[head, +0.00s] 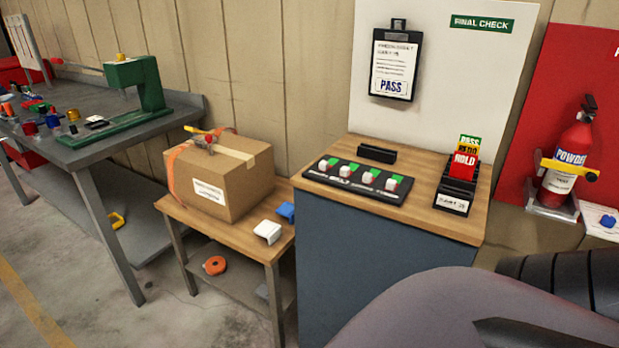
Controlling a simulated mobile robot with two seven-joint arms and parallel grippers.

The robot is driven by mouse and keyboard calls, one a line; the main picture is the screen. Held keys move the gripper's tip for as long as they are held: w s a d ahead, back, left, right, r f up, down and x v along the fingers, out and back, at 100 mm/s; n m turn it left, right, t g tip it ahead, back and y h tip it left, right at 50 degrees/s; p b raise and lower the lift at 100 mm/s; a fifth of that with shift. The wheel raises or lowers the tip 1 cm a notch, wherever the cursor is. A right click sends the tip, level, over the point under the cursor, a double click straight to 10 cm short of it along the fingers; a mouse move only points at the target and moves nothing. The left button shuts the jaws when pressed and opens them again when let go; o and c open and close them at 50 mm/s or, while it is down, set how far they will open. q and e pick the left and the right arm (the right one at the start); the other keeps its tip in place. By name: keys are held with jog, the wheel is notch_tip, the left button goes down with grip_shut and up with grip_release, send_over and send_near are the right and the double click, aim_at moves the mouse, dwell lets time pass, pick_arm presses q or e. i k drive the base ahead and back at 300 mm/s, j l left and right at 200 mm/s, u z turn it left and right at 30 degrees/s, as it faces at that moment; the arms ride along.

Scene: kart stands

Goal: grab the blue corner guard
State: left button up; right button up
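The blue corner guard (286,211) looks to be the small blue block at the right edge of a low wooden-topped table (245,237). It lies just behind a similar white piece (268,232), close to the side of the dark cabinet. Neither of my grippers is in this view, so nothing shows them near the blue piece.
A strapped cardboard box (222,178) fills the low table's left part. The taller dark cabinet (345,265) stands directly right of it. A grey workbench (95,150) is at left. A large grey curved shape (470,310) blocks the lower right. Floor shows at lower left.

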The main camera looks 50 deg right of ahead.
aim_at(286, 209)
jog(key=z, duration=1.4)
